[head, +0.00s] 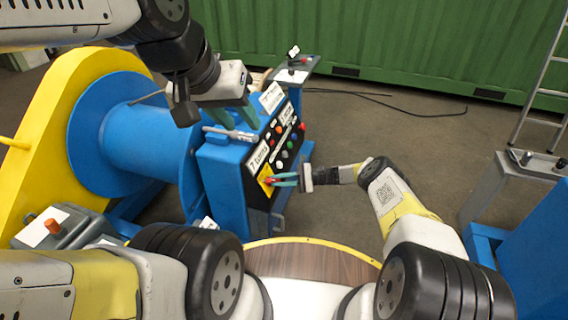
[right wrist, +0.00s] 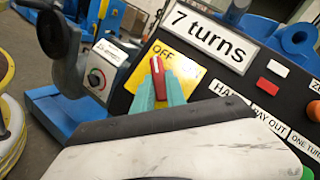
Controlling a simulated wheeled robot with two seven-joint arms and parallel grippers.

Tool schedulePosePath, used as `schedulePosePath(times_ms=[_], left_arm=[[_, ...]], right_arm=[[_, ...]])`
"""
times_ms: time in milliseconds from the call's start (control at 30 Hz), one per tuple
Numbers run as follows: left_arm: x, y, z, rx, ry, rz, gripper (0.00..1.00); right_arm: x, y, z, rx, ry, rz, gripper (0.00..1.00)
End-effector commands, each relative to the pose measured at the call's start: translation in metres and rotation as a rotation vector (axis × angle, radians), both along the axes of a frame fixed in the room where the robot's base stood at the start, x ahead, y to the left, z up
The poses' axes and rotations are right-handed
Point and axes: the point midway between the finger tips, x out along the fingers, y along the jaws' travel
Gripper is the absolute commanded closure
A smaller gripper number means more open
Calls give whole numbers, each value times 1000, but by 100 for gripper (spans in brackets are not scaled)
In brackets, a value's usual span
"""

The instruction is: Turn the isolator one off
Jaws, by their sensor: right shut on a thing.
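The isolator is a red handle (right wrist: 157,77) on a yellow plate (right wrist: 187,73) lettered "OFF", at the lower left of a black control panel. In the right wrist view the handle stands nearly upright, its top near the "OFF" lettering. My right gripper (right wrist: 160,92) is shut on it, with one teal finger on each side. The head view shows the yellow plate (head: 264,176) small, with my right gripper (head: 273,181) reaching it from the right. My left gripper (head: 236,116) hangs over the top of the blue console, its teal fingers apart and seemingly empty.
The blue console (head: 222,180) carries a "7 turns" sign (right wrist: 211,33) and several buttons close to the handle. A blue drum (head: 130,125) with a yellow flange stands left. A grey bar (head: 230,133) lies on the console top. Open floor (head: 400,135) is to the right.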

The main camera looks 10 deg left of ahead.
Motion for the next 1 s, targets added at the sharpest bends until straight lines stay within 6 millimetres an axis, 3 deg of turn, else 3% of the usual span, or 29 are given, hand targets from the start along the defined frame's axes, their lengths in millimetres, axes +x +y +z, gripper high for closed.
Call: schedulePosePath(times_ms=[67, 100, 200, 567, 867, 1000], left_arm=[[0, 0, 0, 0, 0, 0, 64], [0, 0, 0, 0, 0, 0, 64], [0, 0, 0, 0, 0, 0, 64], [0, 0, 0, 0, 0, 0, 64], [0, 0, 0, 0, 0, 0, 64], [0, 0, 0, 0, 0, 0, 64]], right_arm=[[0, 0, -1, -2, -1, 1, 100], [0, 0, -1, -2, -1, 1, 76], [0, 0, -1, -1, -1, 2, 62], [1, -5, 0, -1, 0, -1, 62], [13, -55, -1, -1, -1, -3, 62], [16, -67, -1, -1, -1, -1, 62]])
